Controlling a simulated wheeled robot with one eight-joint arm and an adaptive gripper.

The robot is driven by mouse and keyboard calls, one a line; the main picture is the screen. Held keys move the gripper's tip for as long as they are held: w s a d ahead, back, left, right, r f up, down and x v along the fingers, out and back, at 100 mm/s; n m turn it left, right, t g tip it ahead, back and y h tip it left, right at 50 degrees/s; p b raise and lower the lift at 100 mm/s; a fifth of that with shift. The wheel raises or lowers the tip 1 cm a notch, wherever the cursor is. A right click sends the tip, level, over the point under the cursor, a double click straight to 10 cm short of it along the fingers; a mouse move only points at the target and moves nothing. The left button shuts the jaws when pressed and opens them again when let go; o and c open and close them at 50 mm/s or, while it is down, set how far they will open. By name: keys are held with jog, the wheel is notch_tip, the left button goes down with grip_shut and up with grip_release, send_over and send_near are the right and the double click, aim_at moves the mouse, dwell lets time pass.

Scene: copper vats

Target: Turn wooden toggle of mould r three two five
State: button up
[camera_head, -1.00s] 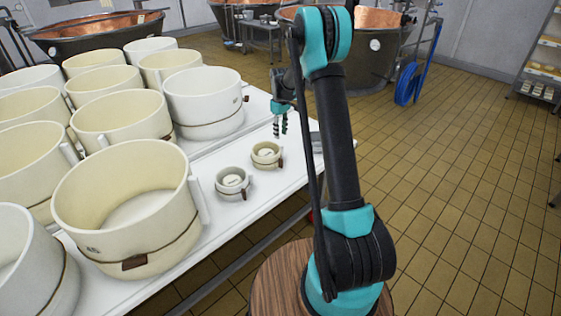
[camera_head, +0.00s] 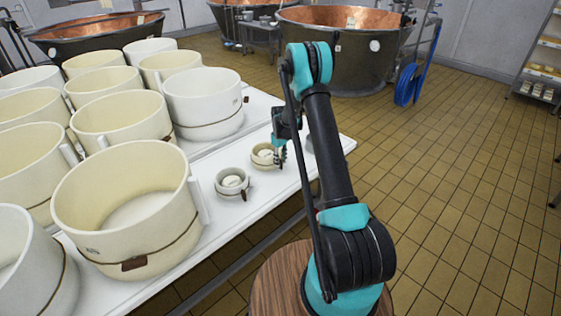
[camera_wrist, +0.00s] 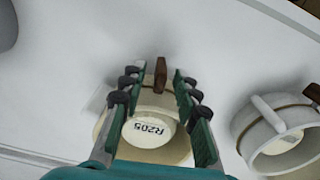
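Two small round moulds stand on the white table (camera_head: 250,215). The cream mould (camera_head: 262,158) is under my gripper (camera_head: 281,155); the greyer mould (camera_head: 232,182) is nearer the camera. In the wrist view, the mould (camera_wrist: 148,152) below my gripper (camera_wrist: 156,80) has a white disc (camera_wrist: 147,132) whose label looks like R205; I cannot read it surely. Its brown wooden toggle (camera_wrist: 160,76) points up the picture, between my open fingers, with a gap on each side. Whether the fingers reach down to its height is unclear.
The other small mould (camera_wrist: 245,125) with its brown toggle (camera_wrist: 313,92) is close on the right in the wrist view. Several large cream tubs (camera_head: 128,205) fill the table's left side. Copper vats (camera_head: 345,55) stand behind, beyond open tiled floor.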

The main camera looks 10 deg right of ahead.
jog(key=shift+f, duration=0.1)
jog(key=shift+c, duration=0.5)
grip_shut()
jog(key=shift+s, duration=0.1)
jog(key=t+h, duration=0.2)
jog(key=a+t+h, duration=0.1)
jog(key=shift+s+f, duration=0.15)
jog(key=shift+s, duration=0.15)
jog(key=t+h, duration=0.2)
jog(key=h, duration=0.1)
jog(key=t+h, duration=0.1)
jog(key=shift+s+a+f+t+h, duration=0.25)
jog(key=shift+s+f+t+h, duration=0.05)
jog(key=shift+f, duration=0.05)
dwell(0.4)
jog(key=shift+o, duration=0.5)
grip_release()
